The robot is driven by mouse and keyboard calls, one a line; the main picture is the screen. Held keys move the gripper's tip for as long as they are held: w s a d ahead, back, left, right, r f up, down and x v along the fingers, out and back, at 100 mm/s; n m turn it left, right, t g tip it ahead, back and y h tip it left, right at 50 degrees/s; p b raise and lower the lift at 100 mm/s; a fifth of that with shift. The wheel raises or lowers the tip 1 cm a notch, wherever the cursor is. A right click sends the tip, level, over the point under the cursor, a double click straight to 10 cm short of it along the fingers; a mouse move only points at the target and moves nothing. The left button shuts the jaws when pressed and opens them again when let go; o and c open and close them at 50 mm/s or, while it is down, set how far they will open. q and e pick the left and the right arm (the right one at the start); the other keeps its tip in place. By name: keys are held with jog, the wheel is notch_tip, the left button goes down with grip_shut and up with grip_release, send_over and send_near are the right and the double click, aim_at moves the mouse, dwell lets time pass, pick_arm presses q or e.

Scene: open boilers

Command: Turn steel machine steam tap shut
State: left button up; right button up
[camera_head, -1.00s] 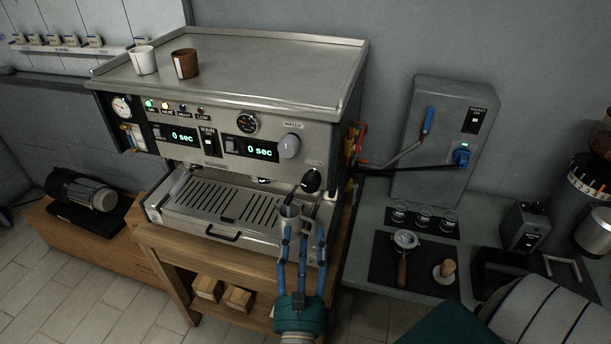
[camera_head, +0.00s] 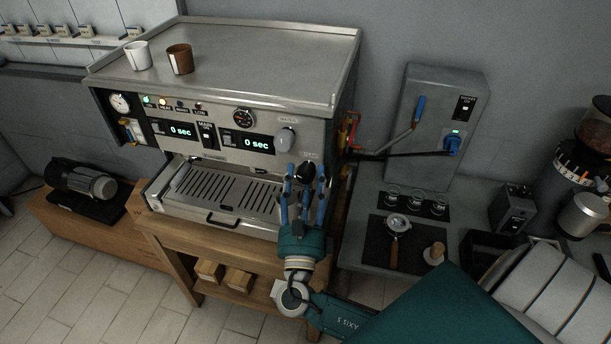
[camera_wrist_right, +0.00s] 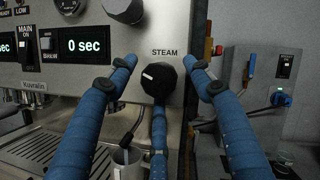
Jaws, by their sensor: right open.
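The steel machine (camera_head: 245,45) stands on a wooden table. Its steam tap is a round black knob (camera_wrist_right: 159,80) under the STEAM label in the right wrist view, with a white mark on its left face. In the head view the knob (camera_head: 306,171) shows between the fingertips. My right gripper (camera_head: 305,178) is open, its blue fingers spread on both sides of the knob and a third finger below it. I cannot tell whether any finger touches it. A steel jug (camera_wrist_right: 127,162) and the steam wand (camera_wrist_right: 134,122) are below left of the knob. My left gripper is out of view.
A grey knob (camera_head: 285,139) sits above left of the tap. The drip tray (camera_head: 215,190) juts out at the front. Red and yellow handles (camera_head: 350,131) are just right of the machine. A grey wall box (camera_head: 437,110) with a cable stands further right.

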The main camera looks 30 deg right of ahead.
jog(key=c, duration=1)
jog(key=shift+c, duration=0.2)
jog(key=shift+w, duration=0.1)
jog(key=shift+f+m+h+b, duration=0.2)
jog(key=shift+m+h+b, duration=0.25)
jog(key=shift+b, duration=0.35)
jog(key=m+g+h+b, duration=0.1)
jog(key=m+b, duration=0.3)
jog(key=m+g+h+b, duration=0.2)
jog(key=m+b, duration=0.2)
jog(key=m, duration=0.1)
jog(key=m+g+h+b, duration=0.1)
jog(key=m+g+b, duration=0.1)
jog(key=m+b, duration=0.2)
jog(key=shift+w+a+m+h+b, duration=0.1)
jog(key=shift+a+m+h+b, duration=0.05)
jog(key=shift+m+h+b, duration=0.15)
jog(key=shift+r+m+g+h+b, duration=0.15)
jog(key=shift+m+g+b, duration=0.6)
jog(key=shift+m, duration=0.4)
jog(key=shift+m+g+h+b, duration=0.1)
jog(key=shift+m+g+b, duration=0.65)
jog(key=shift+m, duration=0.35)
